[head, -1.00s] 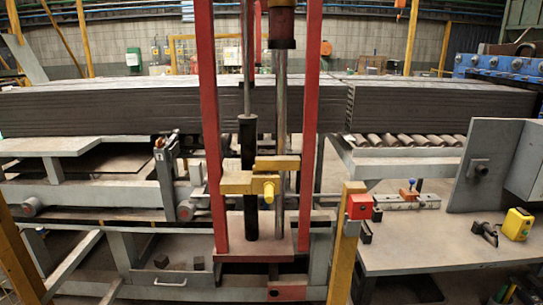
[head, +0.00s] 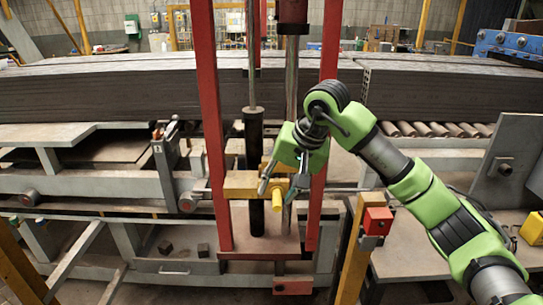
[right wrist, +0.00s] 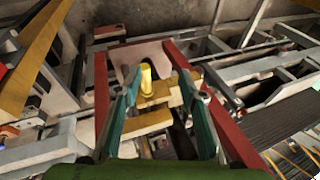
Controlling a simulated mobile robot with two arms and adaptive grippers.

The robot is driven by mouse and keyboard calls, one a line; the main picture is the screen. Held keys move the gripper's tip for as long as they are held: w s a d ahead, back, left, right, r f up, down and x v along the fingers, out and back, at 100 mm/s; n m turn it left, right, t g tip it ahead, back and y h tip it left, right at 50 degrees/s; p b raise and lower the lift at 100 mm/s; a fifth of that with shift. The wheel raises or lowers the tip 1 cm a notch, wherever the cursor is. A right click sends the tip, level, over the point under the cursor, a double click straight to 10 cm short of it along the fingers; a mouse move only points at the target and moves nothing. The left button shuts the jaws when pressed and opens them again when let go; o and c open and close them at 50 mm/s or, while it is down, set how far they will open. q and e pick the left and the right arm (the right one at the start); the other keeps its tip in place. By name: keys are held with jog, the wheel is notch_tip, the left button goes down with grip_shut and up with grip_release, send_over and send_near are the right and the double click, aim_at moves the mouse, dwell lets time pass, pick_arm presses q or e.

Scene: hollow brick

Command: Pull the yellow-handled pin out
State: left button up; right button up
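The yellow-handled pin (head: 276,201) sits in the yellow clamp block (head: 240,185) on the upright rods between the red posts. Only its yellow handle shows; the rest is hidden in the block. My right gripper (head: 277,189) is open in front of the clamp, its fingers pointing down toward the handle. In the right wrist view, the handle (right wrist: 146,80) lies between the open fingers (right wrist: 160,84), closer to the left one. I cannot tell whether a finger touches it. My left gripper is not in view.
Red posts (head: 211,130) stand on both sides of the clamp, the right one close to my arm. A yellow post with a red box (head: 377,221) stands to the right. A dark stack of slabs (head: 110,96) runs behind.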

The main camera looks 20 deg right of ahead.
aim_at(278, 201)
jog(key=d+r+n+t+h, duration=0.1)
jog(key=d+r+h, duration=0.1)
jog(key=d+r, duration=0.1)
jog(key=p+x, duration=0.1)
jog(key=x, duration=0.3)
jog(key=p+x, duration=0.1)
jog(key=x, duration=0.3)
jog(key=p+x, duration=0.2)
jog(key=x, duration=0.2)
jog(key=shift+w+a+r, duration=0.1)
jog(key=shift+w+a, duration=0.1)
jog(key=shift+w, duration=0.2)
jog(key=shift+w+f, duration=0.3)
jog(key=shift+f, duration=0.3)
grip_shut()
